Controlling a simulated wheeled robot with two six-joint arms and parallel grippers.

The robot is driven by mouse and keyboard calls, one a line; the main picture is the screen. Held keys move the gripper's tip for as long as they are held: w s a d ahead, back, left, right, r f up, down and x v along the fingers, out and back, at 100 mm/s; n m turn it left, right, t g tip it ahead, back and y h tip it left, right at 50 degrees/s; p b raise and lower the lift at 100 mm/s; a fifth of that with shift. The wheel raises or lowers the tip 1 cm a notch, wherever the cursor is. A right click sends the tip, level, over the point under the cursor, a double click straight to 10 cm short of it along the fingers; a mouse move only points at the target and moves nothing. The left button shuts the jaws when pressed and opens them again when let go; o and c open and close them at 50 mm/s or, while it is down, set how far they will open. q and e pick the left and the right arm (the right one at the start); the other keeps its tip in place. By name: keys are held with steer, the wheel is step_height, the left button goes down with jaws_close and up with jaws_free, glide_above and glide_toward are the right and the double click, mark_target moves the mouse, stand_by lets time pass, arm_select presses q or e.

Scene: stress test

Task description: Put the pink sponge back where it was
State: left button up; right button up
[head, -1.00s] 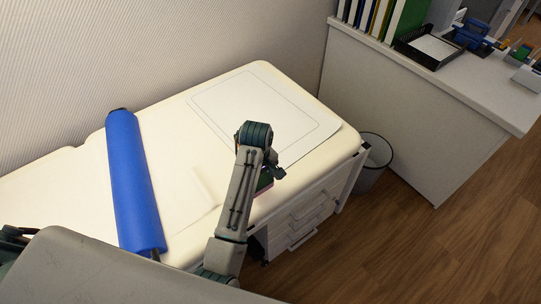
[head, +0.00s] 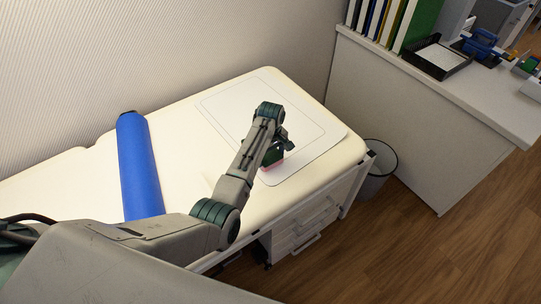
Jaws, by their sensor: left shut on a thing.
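The pink sponge (head: 274,165) shows as a small pink patch below my left gripper (head: 275,153). The left gripper is shut on it, and the arm and jaws hide most of it. The sponge is over the near part of the white outlined mat (head: 300,159) on the cream padded table (head: 180,190). I cannot tell whether the sponge touches the mat. My right gripper is not in view.
A blue roll (head: 138,165) lies on the table to the left. A wire bin (head: 378,165) stands on the floor past the table's right end. A white counter (head: 440,100) holds binders and a black tray (head: 436,58). The mat's far part is clear.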

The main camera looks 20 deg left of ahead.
mark_target(271, 157)
arm_select(q)
steer(key=shift+f, duration=0.6)
steer(key=o, duration=1)
steer(key=shift+f, duration=0.15)
steer(key=shift+c, duration=0.2)
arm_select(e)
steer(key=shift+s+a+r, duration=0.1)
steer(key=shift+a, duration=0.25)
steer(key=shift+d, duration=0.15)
arm_select(q)
steer(key=shift+r, duration=0.4)
step_height(271, 157, up, 12)
steer(key=b, duration=0.1)
steer(key=shift+f, duration=0.2)
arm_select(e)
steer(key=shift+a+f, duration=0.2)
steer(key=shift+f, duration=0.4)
arm_select(q)
steer(key=shift+d+f, duration=0.1)
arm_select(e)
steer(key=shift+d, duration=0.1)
